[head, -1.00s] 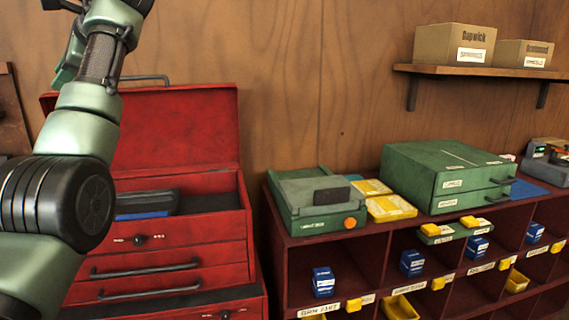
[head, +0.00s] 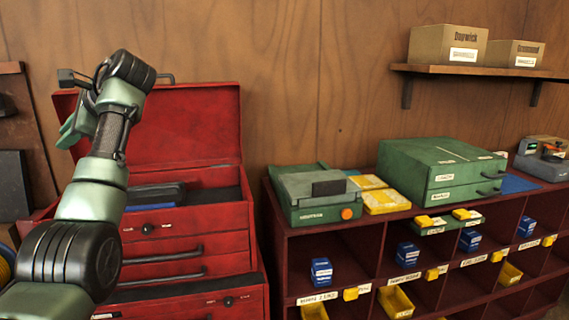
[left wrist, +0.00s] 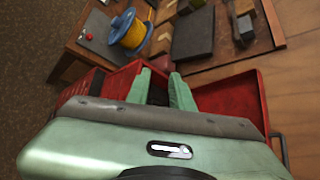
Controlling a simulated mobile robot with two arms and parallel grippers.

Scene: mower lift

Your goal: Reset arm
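My left arm comes in from the left in the head view, in front of the open red toolbox (head: 188,224). Its wrist is raised and bent over. My left gripper (head: 72,128) shows partly as pale green fingers before the toolbox lid. In the left wrist view, the two green fingers of the gripper (left wrist: 160,84) stand apart with nothing between them, and red toolbox parts show behind them. My right arm and gripper are not in view.
A dark red cubby shelf (head: 292,262) holds blue boxes and yellow bins, with green cases (head: 432,172) on top. A wall shelf (head: 470,71) carries two cardboard boxes.

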